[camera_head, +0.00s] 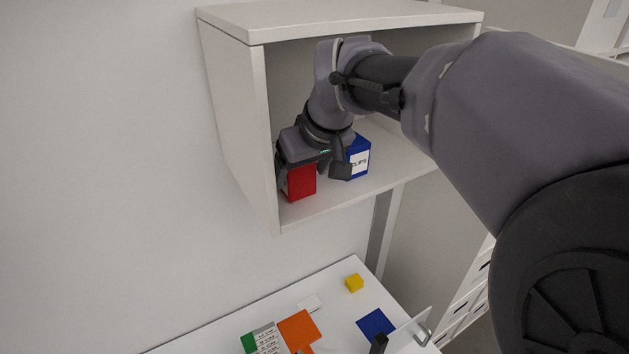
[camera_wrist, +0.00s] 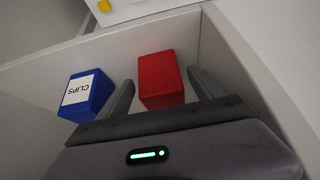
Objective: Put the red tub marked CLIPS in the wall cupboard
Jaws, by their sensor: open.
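The red tub (camera_head: 301,182) stands on the floor of the wall cupboard (camera_head: 233,110), near its left wall. No lettering shows on its visible faces. My gripper (camera_head: 312,172) is inside the cupboard at the tub, with its jaws open. In the wrist view the red tub (camera_wrist: 161,79) sits between the two spread fingers, with gaps on both sides. A blue tub with a white label reading CLIPS (camera_head: 358,158) stands to its right on the same shelf; it also shows in the wrist view (camera_wrist: 87,95), outside the fingers.
The white table (camera_head: 240,318) below holds a yellow block (camera_head: 354,283), an orange piece (camera_head: 299,329), a blue square (camera_head: 375,325) and a green item (camera_head: 249,343). The cupboard's side wall is close to my gripper. Free shelf floor lies at the front right.

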